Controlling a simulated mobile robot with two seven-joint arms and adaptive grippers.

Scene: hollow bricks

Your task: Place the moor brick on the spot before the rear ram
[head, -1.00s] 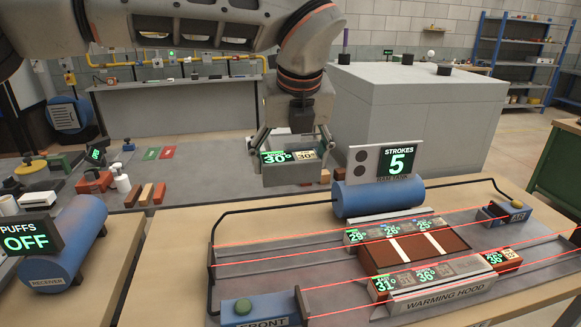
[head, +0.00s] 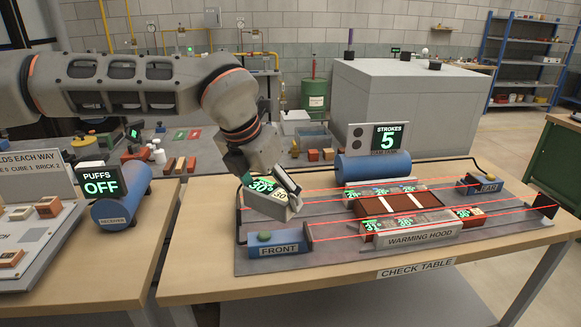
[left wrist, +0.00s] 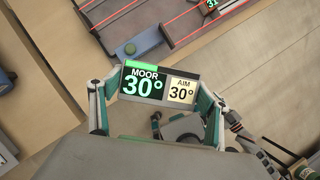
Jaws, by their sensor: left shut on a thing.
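The moor brick (head: 268,205) is a grey block with a sign reading MOOR 30° and AIM 30°. My left gripper (head: 268,186) is shut on it and holds it tilted, above the left end of the check table's rig near the front ram (head: 282,243). In the left wrist view, the brick's sign (left wrist: 160,84) faces the camera between my left fingers. The rear ram (head: 482,184) is a blue block at the far right of the rig, well away from my gripper. The spot before it is not clearly marked. My right gripper is not in view.
Red beams run lengthwise over the rig. The warming hood (head: 420,236) and brick rows with lit signs fill its middle. A blue tank (head: 380,168) with a STROKES 5 sign (head: 388,138) stands behind. A receiver tank (head: 120,195) is at left.

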